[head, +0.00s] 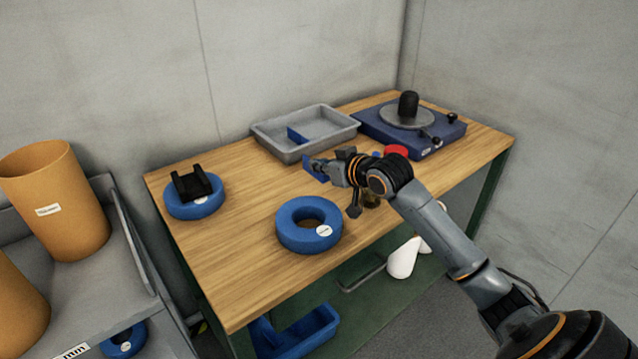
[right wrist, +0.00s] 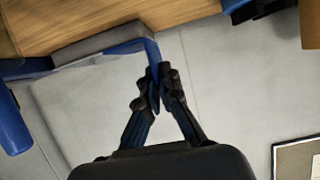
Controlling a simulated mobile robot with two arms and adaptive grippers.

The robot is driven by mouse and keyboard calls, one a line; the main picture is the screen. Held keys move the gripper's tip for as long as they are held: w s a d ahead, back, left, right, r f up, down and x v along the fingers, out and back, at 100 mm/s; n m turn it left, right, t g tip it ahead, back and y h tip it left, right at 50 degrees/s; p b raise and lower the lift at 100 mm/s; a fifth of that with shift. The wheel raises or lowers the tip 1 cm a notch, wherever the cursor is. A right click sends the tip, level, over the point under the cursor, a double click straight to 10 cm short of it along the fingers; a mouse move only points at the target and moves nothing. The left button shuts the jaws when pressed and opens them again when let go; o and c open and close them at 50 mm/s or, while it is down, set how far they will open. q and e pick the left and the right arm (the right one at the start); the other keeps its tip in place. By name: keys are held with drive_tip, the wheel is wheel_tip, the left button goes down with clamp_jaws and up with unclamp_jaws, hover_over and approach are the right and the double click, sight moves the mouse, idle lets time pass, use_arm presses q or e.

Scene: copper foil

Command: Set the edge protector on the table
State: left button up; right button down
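A blue angled piece, which I take to be the edge protector (head: 315,169), is at the tip of my right gripper (head: 334,168), above the middle of the wooden table (head: 250,180). In the right wrist view, the fingers of my right gripper (right wrist: 161,78) are closed on a thin blue edge of this piece (right wrist: 152,50). Part of the piece is hidden behind the fingers. A similar blue piece (head: 297,136) lies in the grey tray (head: 329,119). My left gripper is not in view.
A blue ring (head: 289,236) lies near the table's front edge, and another ring (head: 180,210) with a black holder (head: 192,183) at left. A blue turntable (head: 430,146) stands at back right. A red object (head: 397,151) is partly hidden by my arm. The table's left front is clear.

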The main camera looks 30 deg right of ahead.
drive_tip(key=w+d+f, duration=0.1)
drive_tip(key=w+f, duration=0.1)
drive_tip(key=f, duration=0.1)
drive_tip(key=w+d+f, duration=0.1)
drive_tip(key=f, duration=0.1)
drive_tip(key=shift+w+d, duration=0.1)
drive_tip(key=shift+d, duration=0.2)
drive_tip(key=shift+w+d+f, duration=0.2)
drive_tip(key=shift+f, duration=0.2)
wheel_tip(320, 180, down, 2)
drive_tip(key=shift+f, duration=0.15)
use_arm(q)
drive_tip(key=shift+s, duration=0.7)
use_arm(e)
drive_tip(key=shift+f, duration=0.4)
drive_tip(key=shift+f, duration=0.15)
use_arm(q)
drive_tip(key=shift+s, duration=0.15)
use_arm(e)
drive_tip(key=c, duration=1.5)
unclamp_jaws()
